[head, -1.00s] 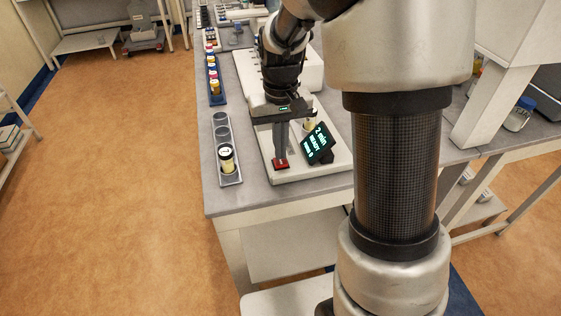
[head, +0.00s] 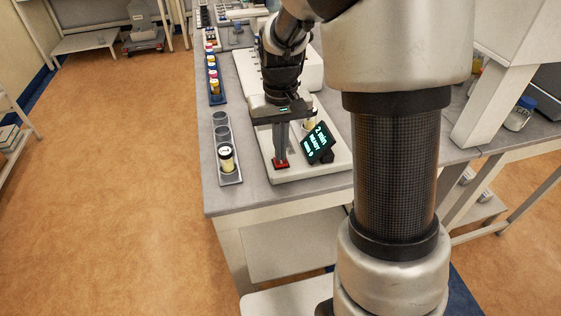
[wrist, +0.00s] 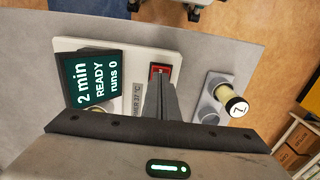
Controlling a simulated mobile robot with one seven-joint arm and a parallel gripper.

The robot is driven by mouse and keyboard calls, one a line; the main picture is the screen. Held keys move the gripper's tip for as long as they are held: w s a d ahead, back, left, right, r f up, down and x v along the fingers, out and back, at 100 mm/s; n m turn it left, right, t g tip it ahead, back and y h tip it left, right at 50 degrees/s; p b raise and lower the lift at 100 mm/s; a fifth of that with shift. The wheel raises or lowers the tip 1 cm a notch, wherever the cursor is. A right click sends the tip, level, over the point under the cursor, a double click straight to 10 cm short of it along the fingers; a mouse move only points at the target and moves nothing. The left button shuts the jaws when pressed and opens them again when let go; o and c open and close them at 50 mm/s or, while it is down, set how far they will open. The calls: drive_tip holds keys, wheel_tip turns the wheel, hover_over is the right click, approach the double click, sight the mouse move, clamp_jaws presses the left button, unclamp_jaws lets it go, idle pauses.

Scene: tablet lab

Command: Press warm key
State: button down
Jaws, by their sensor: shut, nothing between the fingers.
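The red key (head: 281,163) is on the front left of a white device base (head: 310,172) on the bench. It also shows in the wrist view (wrist: 159,72), partly hidden behind my fingers. My gripper (head: 281,154) is shut and empty, pointing down, with its fingertips at or just above the key; I cannot tell whether they touch it. The dark display (head: 319,143) to the right of the key reads "2 min READY runs 0" in the wrist view (wrist: 95,80). A label on the base beside the fingers is partly hidden and ends in "37 °C" (wrist: 137,98).
A grey rack (head: 229,176) left of the device holds a vial (head: 226,158) with a white cap marked in black; its other wells look empty. A blue rack (head: 217,97) of small vials stands farther back. The bench's left edge is close beside the racks.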

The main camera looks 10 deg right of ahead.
drive_tip(key=shift+f, duration=0.5)
drive_tip(key=shift+r, duration=0.15)
drive_tip(key=shift+r+p, duration=1.4)
drive_tip(key=shift+r, duration=0.5)
drive_tip(key=shift+r, duration=0.1)
wheel_tip(320, 180, up, 8)
drive_tip(key=p, duration=0.6)
